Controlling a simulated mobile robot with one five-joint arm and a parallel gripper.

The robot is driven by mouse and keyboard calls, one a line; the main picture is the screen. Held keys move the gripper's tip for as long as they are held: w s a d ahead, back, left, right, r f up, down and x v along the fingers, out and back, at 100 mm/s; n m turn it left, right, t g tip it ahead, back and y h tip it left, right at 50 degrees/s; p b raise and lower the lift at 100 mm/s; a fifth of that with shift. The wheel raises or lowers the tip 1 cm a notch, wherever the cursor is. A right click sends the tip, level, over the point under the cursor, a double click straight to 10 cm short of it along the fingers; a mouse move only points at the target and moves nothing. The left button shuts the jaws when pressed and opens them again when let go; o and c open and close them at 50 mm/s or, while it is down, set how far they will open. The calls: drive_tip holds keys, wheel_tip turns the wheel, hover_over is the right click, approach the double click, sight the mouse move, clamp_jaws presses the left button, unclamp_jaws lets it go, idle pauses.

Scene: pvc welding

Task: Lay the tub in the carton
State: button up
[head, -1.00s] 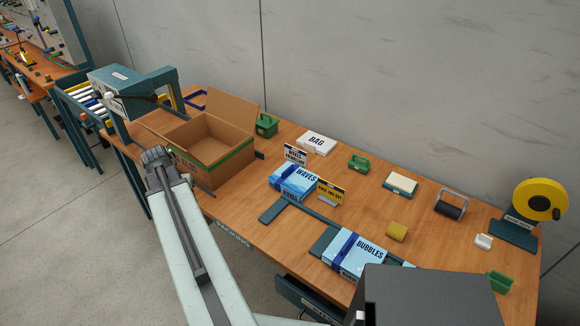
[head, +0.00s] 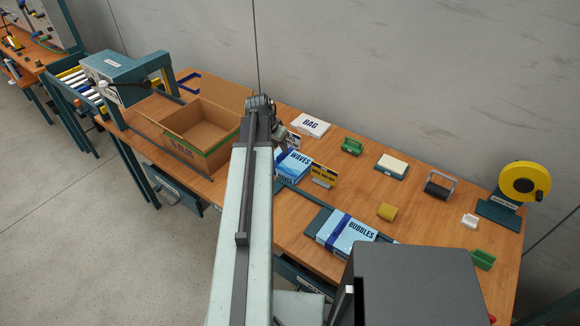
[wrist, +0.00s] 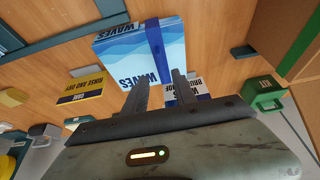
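The open brown carton (head: 186,127) with a green band stands on the table at left in the head view. Its side (wrist: 293,40) shows at the right edge of the wrist view. I cannot tell for sure which thing is the tub. A light-blue WAVES pack (head: 292,167) with a dark-blue band lies right of the carton. It also shows at the top of the wrist view (wrist: 120,50). My gripper (wrist: 157,82) is open and empty, with its fingers apart in front of this pack. In the head view my arm partly hides the pack and the carton's right side.
A yellow sign (head: 322,173) and a white-blue sign (wrist: 188,93) stand near the WAVES pack. A BUBBLES pack (head: 340,232), a white BAG pack (head: 311,125), a green box (head: 351,146) and an open green container (head: 483,260) are on the table. A wall stands behind.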

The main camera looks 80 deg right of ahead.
sight(282, 154)
drive_tip(key=b+x, duration=0.5)
drive_tip(key=shift+w+f, duration=0.1)
drive_tip(key=shift+f, duration=0.1)
drive_tip(key=shift+r, duration=0.2)
clamp_jaws()
idle(1.0)
